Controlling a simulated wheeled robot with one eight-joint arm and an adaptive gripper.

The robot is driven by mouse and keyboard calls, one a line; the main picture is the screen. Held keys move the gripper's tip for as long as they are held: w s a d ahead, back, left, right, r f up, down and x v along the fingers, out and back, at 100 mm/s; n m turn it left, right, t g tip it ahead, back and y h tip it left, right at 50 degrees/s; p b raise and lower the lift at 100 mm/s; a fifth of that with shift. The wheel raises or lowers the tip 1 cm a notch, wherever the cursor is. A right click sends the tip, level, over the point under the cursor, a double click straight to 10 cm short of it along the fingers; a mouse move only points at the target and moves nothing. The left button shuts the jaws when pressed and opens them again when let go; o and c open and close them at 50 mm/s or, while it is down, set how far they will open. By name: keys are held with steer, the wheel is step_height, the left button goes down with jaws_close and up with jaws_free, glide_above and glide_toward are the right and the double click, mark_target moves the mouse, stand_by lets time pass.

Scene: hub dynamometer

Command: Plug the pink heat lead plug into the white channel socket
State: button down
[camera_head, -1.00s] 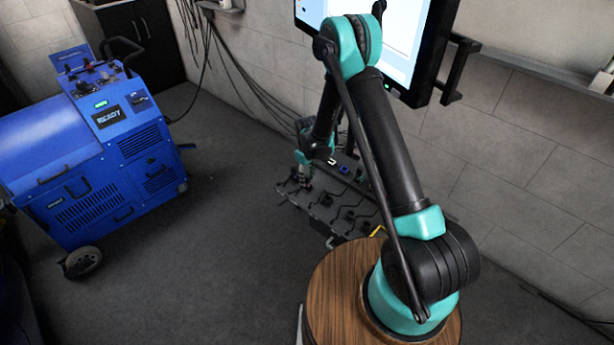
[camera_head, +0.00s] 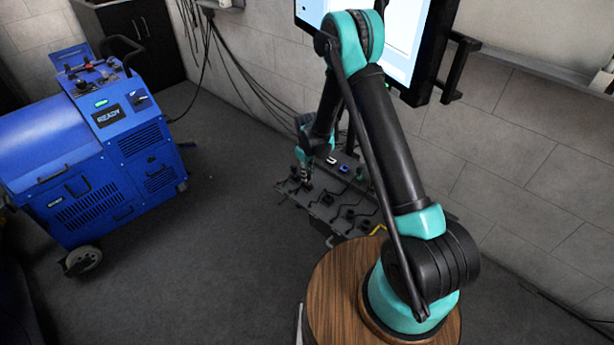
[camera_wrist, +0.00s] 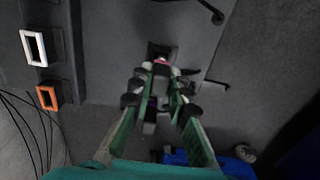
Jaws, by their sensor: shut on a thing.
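My gripper (camera_wrist: 160,75) points down at the dark panel (camera_head: 325,215), near its left end in the head view (camera_head: 306,182). In the wrist view its fingers are shut on the pink plug (camera_wrist: 160,63), of which only a small pink part shows between the tips. The rest of the plug is hidden by the fingers. The white channel socket (camera_wrist: 33,47) is a white rectangular frame with a dark opening, at upper left in the wrist view and apart from the gripper. It also shows small at the panel's back in the head view (camera_head: 332,160).
An orange socket (camera_wrist: 47,97) sits beside the white one, and a blue socket (camera_head: 345,168) is at the panel's back. Black plugs and leads (camera_head: 350,214) lie on the panel. A monitor (camera_head: 400,50) stands behind. A blue machine (camera_head: 95,155) stands at left, with clear floor between.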

steer(key=shift+r, duration=3.05)
steer(key=w+d, duration=0.9)
steer(key=w, duration=0.3)
steer(key=shift+d, duration=0.25)
stand_by(0.8)
steer(key=shift+w, duration=0.1)
steer(key=shift+f, duration=0.45)
steer(key=shift+f, duration=0.6)
stand_by(0.5)
steer(key=shift+f, duration=0.35)
